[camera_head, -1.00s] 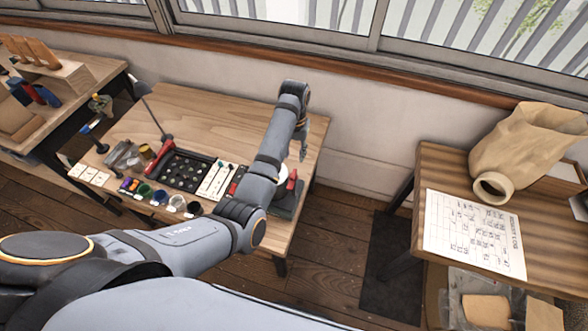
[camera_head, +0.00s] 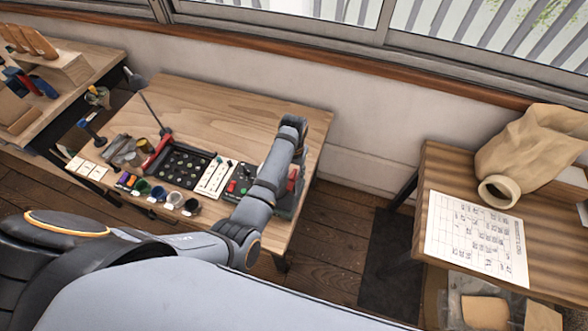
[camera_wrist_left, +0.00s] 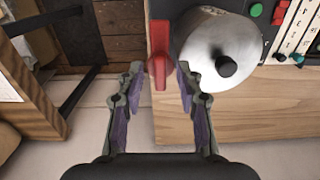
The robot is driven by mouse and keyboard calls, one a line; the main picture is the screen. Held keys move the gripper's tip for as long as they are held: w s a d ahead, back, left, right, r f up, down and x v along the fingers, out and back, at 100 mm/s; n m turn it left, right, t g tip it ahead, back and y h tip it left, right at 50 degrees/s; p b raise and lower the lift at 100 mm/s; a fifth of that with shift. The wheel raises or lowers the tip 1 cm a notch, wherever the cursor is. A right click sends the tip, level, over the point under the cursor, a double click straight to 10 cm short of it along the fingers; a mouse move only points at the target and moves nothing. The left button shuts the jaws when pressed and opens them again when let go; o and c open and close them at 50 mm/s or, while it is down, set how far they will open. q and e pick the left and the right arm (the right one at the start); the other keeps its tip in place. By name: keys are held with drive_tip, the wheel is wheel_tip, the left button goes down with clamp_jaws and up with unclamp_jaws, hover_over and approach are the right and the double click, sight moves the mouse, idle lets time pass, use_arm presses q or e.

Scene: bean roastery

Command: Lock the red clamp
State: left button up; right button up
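A red lever (camera_wrist_left: 158,72), which looks like the clamp's handle, stands at the edge of the wooden bench beside a round metal lid with a black knob (camera_wrist_left: 226,67). In the left wrist view my left gripper (camera_wrist_left: 158,80) is open, with one finger on each side of the lever. The right finger is close to it; I cannot tell whether either touches it. In the head view a red part (camera_head: 293,178) shows beside my left arm, which hides most of the metal device and the gripper. My right gripper is not in view.
A control panel (camera_head: 242,172) with red and green buttons lies left of the device. A black tray (camera_head: 185,165), a white card and several small cups line the bench's front. The bench's back (camera_head: 220,110) is clear. A side table (camera_head: 435,165) with a paper bag stands right.

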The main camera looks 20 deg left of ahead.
use_arm(q)
drive_tip(key=shift+c, duration=1.9)
drive_tip(key=shift+w, duration=0.1)
clamp_jaws()
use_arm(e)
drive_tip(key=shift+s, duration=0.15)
